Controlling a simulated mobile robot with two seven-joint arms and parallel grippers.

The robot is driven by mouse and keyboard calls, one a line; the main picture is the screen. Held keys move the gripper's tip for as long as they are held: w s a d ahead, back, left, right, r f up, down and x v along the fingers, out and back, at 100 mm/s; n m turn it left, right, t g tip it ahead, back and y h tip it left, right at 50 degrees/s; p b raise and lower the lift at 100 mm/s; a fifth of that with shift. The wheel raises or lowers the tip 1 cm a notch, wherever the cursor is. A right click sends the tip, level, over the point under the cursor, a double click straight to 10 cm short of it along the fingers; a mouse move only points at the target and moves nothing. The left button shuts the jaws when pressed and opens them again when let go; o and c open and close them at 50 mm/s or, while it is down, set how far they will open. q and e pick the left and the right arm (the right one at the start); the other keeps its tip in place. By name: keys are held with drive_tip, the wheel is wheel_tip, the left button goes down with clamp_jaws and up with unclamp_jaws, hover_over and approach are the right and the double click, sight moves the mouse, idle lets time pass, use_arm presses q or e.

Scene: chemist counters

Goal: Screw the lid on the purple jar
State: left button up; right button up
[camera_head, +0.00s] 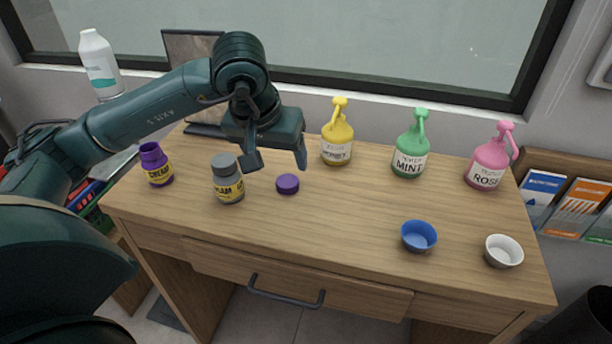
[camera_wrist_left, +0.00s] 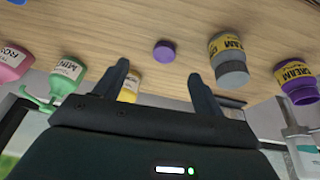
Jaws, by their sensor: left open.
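The purple jar (camera_head: 156,165) stands open, without a lid, at the left end of the wooden desk; it also shows at the right of the left wrist view (camera_wrist_left: 297,80). A purple lid (camera_head: 287,184) lies flat on the desk, right of the grey jar; the left wrist view shows it too (camera_wrist_left: 164,51). My left gripper (camera_head: 277,165) is open and empty, above the desk just behind the lid. In the left wrist view the lid appears between the spread fingers, apart from them. My right gripper is not in view.
A grey jar (camera_head: 228,180) with its grey lid on stands between the purple jar and lid. Yellow (camera_head: 337,142), green (camera_head: 411,152) and pink (camera_head: 489,165) bottles stand along the back. Blue (camera_head: 418,237) and white (camera_head: 503,252) bowls sit front right. The desk's front middle is clear.

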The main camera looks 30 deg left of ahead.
use_arm(q)
drive_tip(key=shift+w+a+r+y, duration=0.2)
drive_tip(key=shift+a+r+y, duration=0.15)
drive_tip(key=shift+a, duration=0.1)
approach(287, 181)
wheel_tip(287, 181, down, 3)
drive_tip(key=shift+f+p, duration=0.25)
drive_tip(key=shift+p, duration=0.05)
drive_tip(key=shift+w+r+p+x, duration=0.1)
drive_tip(key=shift+w+p+x, duration=0.1)
drive_tip(key=shift+x, duration=0.65)
drive_tip(key=shift+w+r+p+x, duration=0.15)
drive_tip(key=shift+p+x, duration=0.1)
drive_tip(key=shift+x, duration=0.65)
drive_tip(key=shift+w+f+p+x, duration=0.1)
drive_tip(key=shift+w+p+x, duration=0.1)
drive_tip(key=shift+x, duration=0.65)
drive_tip(key=shift+a, duration=0.15)
